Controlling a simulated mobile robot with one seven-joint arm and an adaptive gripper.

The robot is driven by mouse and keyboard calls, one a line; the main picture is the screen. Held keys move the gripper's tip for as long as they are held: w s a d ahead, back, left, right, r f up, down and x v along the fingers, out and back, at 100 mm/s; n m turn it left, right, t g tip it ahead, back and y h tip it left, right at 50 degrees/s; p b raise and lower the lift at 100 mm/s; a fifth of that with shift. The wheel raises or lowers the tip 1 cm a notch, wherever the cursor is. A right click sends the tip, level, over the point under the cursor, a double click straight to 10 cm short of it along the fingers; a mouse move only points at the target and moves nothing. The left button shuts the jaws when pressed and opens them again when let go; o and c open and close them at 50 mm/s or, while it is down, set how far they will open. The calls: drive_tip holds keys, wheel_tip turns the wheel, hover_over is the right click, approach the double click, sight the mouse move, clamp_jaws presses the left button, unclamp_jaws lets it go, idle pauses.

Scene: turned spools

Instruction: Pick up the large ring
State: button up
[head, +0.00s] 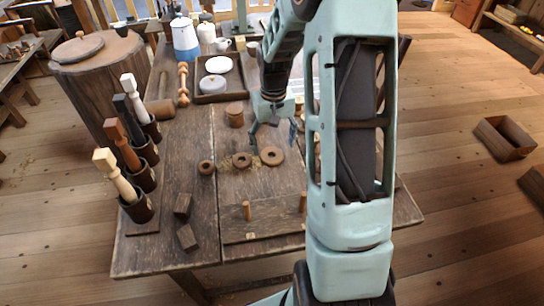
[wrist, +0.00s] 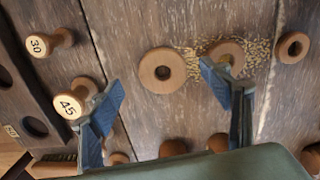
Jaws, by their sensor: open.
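The large ring (head: 272,156) is a flat brown wooden ring with a centre hole, lying on the table. In the wrist view the large ring (wrist: 150,72) appears between my fingertips, apart from both. A medium ring (head: 241,160) lies just left of it, and a small ring (head: 206,168) farther left. In the wrist view the medium ring (wrist: 231,48) is partly behind my right finger, and the small ring (wrist: 292,47) is at the right. My gripper (head: 272,140) is open and empty, pointing down above the large ring. It also shows in the wrist view (wrist: 162,80).
Spools marked 45 (wrist: 70,107) and 30 (wrist: 38,46) lie left of my fingers in the wrist view. A pegged board (head: 270,228) is at the table's front. Handled tools in dark cups (head: 138,208) line the left edge. A tray (head: 238,94) stands behind.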

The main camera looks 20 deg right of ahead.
sight(272, 151)
drive_tip(key=f, duration=0.4)
drive_tip(key=shift+w+f, duration=0.25)
drive_tip(key=shift+w, duration=0.1)
drive_tip(key=c, duration=1.2)
drive_tip(key=shift+r, duration=0.15)
drive_tip(key=shift+r, duration=0.55)
drive_tip(key=s+d+r, duration=0.1)
drive_tip(key=d+r, duration=0.3)
drive_tip(key=s+d+r, duration=0.1)
drive_tip(key=d+r, duration=0.2)
drive_tip(key=d, duration=0.2)
drive_tip(key=s+d+r+p, duration=0.1)
drive_tip(key=d+r, duration=0.3)
drive_tip(key=shift+s+d+r, duration=0.25)
drive_tip(key=shift+s+r, duration=0.1)
